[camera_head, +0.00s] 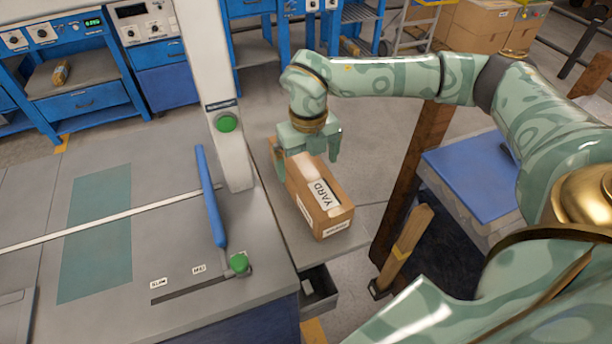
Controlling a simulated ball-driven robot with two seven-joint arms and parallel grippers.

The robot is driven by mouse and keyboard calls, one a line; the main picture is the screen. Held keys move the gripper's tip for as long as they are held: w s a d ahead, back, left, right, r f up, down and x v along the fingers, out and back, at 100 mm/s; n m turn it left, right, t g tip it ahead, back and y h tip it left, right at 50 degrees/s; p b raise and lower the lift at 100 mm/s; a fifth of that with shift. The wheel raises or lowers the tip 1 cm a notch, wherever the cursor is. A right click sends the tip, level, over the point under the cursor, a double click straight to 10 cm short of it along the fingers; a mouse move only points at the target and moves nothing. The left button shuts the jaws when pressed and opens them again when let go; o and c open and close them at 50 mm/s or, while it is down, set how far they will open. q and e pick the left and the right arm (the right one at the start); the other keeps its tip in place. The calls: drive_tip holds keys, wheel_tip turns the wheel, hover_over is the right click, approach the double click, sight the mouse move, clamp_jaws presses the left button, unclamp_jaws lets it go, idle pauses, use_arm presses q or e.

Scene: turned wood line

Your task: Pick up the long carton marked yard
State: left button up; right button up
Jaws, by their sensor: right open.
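The long carton marked YARD (337,216) is a brown box with white labels and pale wrapping at its far end. It lies lengthwise on the narrow grey side surface right of the main bench. My right gripper (308,160) is at the far end of the carton, pointing down. Its jaws are open, with one finger at the carton's left side and one at its right. I cannot tell whether the fingers touch it. My left gripper is not in view.
A white post (212,80) and a tilted blue lever (209,195) stand just left of the carton. An open drawer (318,290) sits below its near end. Wooden posts (404,245) and a blue-topped stand (470,175) are to the right.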

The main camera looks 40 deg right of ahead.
sight(307, 168)
wheel_tip(307, 168, down, 3)
drive_tip(key=shift+w+f+b, duration=0.15)
drive_tip(key=shift+b, duration=0.2)
drive_tip(key=shift+c, duration=0.9)
drive_tip(key=c, duration=1.3)
drive_tip(key=shift+r, duration=0.3)
